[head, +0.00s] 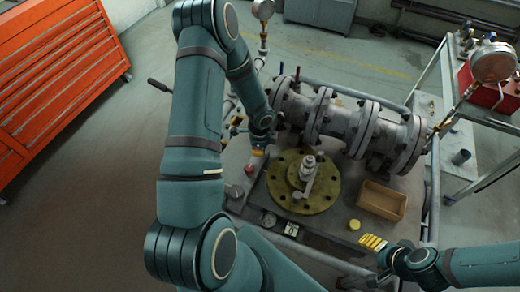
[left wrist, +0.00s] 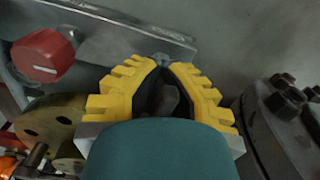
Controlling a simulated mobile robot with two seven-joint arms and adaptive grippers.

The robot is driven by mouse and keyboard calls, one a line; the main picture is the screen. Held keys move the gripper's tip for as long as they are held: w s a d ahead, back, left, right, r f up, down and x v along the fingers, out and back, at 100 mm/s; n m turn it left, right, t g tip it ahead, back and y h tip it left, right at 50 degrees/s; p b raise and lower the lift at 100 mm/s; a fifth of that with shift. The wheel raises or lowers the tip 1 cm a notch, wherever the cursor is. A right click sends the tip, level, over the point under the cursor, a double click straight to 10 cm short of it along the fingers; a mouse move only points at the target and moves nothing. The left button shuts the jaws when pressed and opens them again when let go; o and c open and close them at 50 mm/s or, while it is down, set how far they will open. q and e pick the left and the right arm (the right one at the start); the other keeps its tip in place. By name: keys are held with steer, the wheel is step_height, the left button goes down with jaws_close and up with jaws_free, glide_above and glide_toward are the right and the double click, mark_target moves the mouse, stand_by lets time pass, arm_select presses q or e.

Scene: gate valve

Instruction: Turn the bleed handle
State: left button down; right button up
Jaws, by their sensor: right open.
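My left arm crosses the head view, and its gripper (head: 258,153) is mostly hidden there, low beside the pipework. In the left wrist view the yellow fingers of my left gripper (left wrist: 162,68) converge near a grey metal bar (left wrist: 130,35); whether they hold anything is unclear. A red round knob (left wrist: 42,55) with a white mark is left of them, apart from the fingers. I cannot tell for sure which part is the bleed handle. My right gripper (head: 374,243) is open and empty at the bench's front right.
The grey flanged valve body (head: 340,125) lies across the bench. A yellowish flange (head: 318,200) with a small fitting lies in front of it. A brown tray (head: 382,200) and a yellow cap (head: 354,224) are to the right. A gauge (head: 493,62) stands far right, an orange cabinet (head: 60,80) left.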

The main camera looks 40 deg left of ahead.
arm_select(q)
steer(key=c, duration=1.1)
jaws_free()
steer(key=shift+o, duration=0.2)
